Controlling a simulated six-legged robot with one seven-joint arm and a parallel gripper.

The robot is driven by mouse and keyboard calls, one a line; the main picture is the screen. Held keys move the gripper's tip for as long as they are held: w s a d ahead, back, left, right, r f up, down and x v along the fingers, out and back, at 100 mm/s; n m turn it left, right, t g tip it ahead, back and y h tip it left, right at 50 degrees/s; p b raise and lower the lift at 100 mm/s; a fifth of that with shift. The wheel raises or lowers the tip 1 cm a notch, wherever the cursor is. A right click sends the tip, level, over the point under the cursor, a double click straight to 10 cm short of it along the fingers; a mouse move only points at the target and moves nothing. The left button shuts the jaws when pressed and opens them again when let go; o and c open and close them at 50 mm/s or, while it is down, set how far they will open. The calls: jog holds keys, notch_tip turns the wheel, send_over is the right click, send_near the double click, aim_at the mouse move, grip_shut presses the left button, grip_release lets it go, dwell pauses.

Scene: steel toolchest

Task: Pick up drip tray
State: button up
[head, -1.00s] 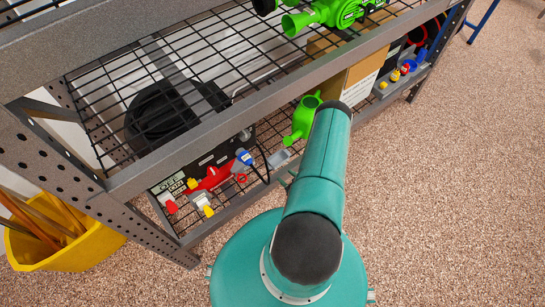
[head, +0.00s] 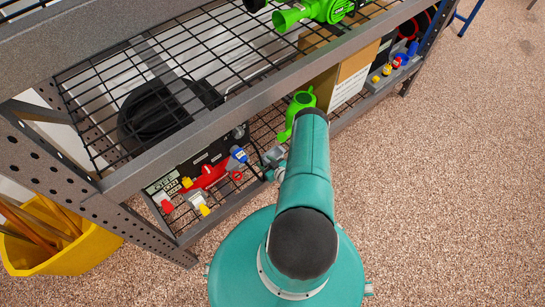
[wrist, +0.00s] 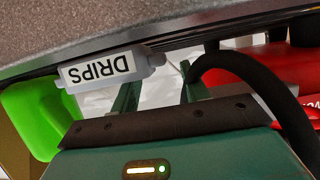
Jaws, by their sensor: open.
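The drip tray (wrist: 150,57) is a small grey piece with a white label reading "DRIPS", upside down in the wrist view. It lies just beyond my left-hand finger, under the shelf's front beam. In the head view, a small grey shape that looks like the tray (head: 273,155) is at the lower shelf's front edge, partly hidden by my arm. My gripper (wrist: 158,92) is open, its two green fingers apart with nothing seen held between them. In the head view my gripper (head: 276,171) is at the shelf edge, close to the tray. Contact cannot be told.
A black hose (wrist: 245,75) curves close to the right-hand finger, with a red machine (wrist: 290,70) behind. A green watering can (head: 301,101) stands right of the tray. The upper wire shelf's beam (head: 230,112) is overhead. Open floor (head: 450,200) lies right.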

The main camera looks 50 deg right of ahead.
jog(key=shift+w+f, duration=0.25)
jog(key=shift+w, duration=0.35)
grip_shut()
jog(key=shift+d+r, duration=0.1)
jog(key=shift+r, duration=0.45)
notch_tip(320, 180, up, 2)
jog(key=shift+r, duration=0.25)
jog(key=s+a+r, duration=0.9)
jog(key=s, duration=0.1)
jog(key=shift+s+a+r, duration=0.15)
jog(key=shift+s+a, duration=0.1)
